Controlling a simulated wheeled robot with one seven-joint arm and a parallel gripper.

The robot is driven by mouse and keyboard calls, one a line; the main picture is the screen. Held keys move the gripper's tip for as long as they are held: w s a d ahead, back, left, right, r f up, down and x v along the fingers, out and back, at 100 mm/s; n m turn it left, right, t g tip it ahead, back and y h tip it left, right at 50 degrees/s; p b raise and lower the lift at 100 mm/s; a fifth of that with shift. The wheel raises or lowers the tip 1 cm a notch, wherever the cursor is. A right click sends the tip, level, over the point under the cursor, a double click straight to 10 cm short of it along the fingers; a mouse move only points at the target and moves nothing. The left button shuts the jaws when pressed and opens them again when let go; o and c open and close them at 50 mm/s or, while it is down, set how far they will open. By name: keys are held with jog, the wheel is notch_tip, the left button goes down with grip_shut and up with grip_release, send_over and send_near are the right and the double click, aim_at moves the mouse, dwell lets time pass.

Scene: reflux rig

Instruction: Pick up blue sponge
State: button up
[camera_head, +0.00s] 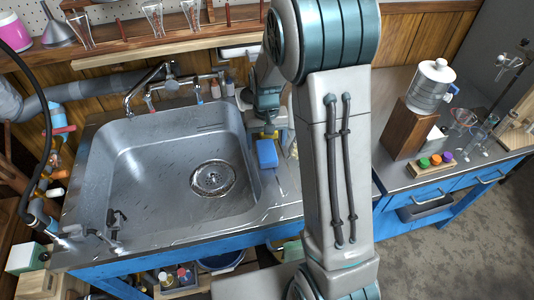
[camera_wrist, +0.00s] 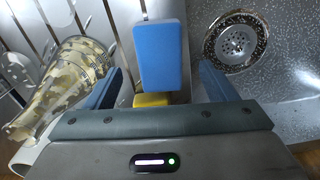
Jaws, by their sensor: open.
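The blue sponge (camera_head: 267,153) is a blue block on the metal counter strip just right of the sink basin. In the wrist view the blue sponge (camera_wrist: 161,52) is upright in the picture, ahead of my gripper (camera_wrist: 160,82). My gripper is open, with one finger on each side of the sponge's near end and a gap on both sides. A small yellow piece (camera_wrist: 152,99) shows at the sponge's near end; I cannot tell if it is joined to it. In the head view my gripper (camera_head: 268,132) is at the sponge's far end, its fingers partly hidden.
The sink basin (camera_head: 140,165) with its drain (camera_head: 213,179) lies left of the sponge. In the wrist view a patterned glass-like vessel (camera_wrist: 68,85) lies on the slatted surface left of my gripper. Small bottles (camera_head: 215,88) stand behind the sink. A wooden block (camera_head: 408,128) stands right.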

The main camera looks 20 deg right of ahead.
aim_at(266, 150)
jog(key=f, duration=0.5)
jog(key=shift+w+f, duration=0.1)
jog(key=shift+w, duration=0.1)
jog(key=c, duration=1.1)
